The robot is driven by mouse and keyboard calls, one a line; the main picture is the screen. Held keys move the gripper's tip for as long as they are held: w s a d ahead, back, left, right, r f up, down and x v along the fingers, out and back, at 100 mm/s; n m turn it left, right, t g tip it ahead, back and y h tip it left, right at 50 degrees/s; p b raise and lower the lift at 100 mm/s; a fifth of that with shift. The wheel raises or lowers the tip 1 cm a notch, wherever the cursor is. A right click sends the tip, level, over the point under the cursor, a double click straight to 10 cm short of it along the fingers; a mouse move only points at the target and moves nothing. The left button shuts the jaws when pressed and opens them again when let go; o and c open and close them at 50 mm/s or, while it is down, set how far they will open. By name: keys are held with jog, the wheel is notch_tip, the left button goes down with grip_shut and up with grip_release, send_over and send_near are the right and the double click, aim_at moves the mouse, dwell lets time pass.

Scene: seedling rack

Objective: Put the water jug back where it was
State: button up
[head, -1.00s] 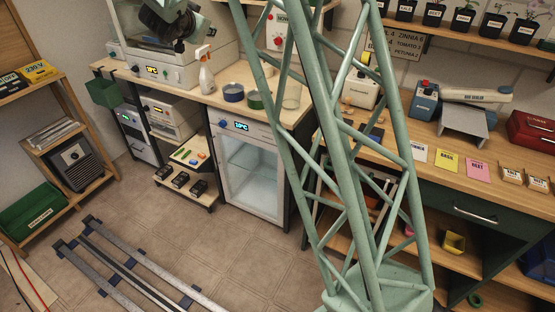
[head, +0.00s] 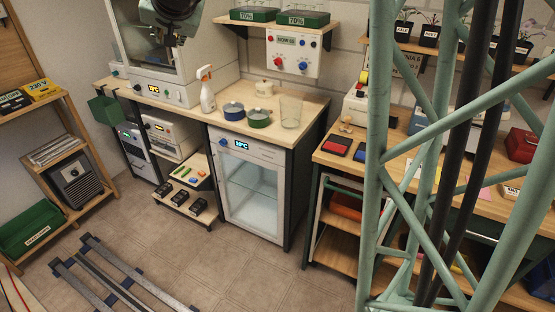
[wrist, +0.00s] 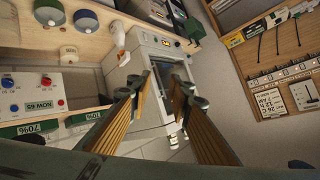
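A clear, straight-sided vessel (head: 291,111), the only jug-like thing I can make out, stands upright on the wooden bench near its right end. I cannot tell whether it holds water. It is not clearly seen in the wrist view. My gripper (wrist: 166,92) is open in the wrist view, its ribbed fingers apart with nothing between them. It points toward the white cabinet (wrist: 122,80) with a lit display, apart from the vessel. In the head view a dark part of my arm shows at the top, before that cabinet (head: 178,94); the fingertips are not clear there.
A blue pot (head: 234,111), a green pot (head: 259,118), a small cream pot (head: 264,88) and a spray bottle (head: 207,90) stand near the vessel. A shelf (head: 270,24) with green trays hangs above. A glass-door fridge (head: 251,180) sits below. My lattice column hides much of the right bench.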

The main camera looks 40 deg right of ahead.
jog(key=s+a+f+n+g+y, duration=0.15)
jog(key=s+a, duration=0.25)
jog(key=s, duration=1)
jog(key=s+a+f+n+g+y, duration=0.1)
jog(key=s+a+n+g+y, duration=0.2)
jog(key=s, duration=1.2)
jog(key=s+d+f+n+g+h, duration=0.1)
jog(key=s+f, duration=0.3)
jog(key=s, duration=1)
jog(key=s+d+f+n+g+h, duration=0.1)
jog(key=s+d+f+g+h, duration=0.1)
jog(key=s, duration=1.2)
jog(key=shift+d+f+g, duration=0.25)
jog(key=shift+f+g, duration=0.2)
jog(key=shift+f, duration=0.45)
jog(key=shift+w+r, duration=0.15)
jog(key=shift+w, duration=0.05)
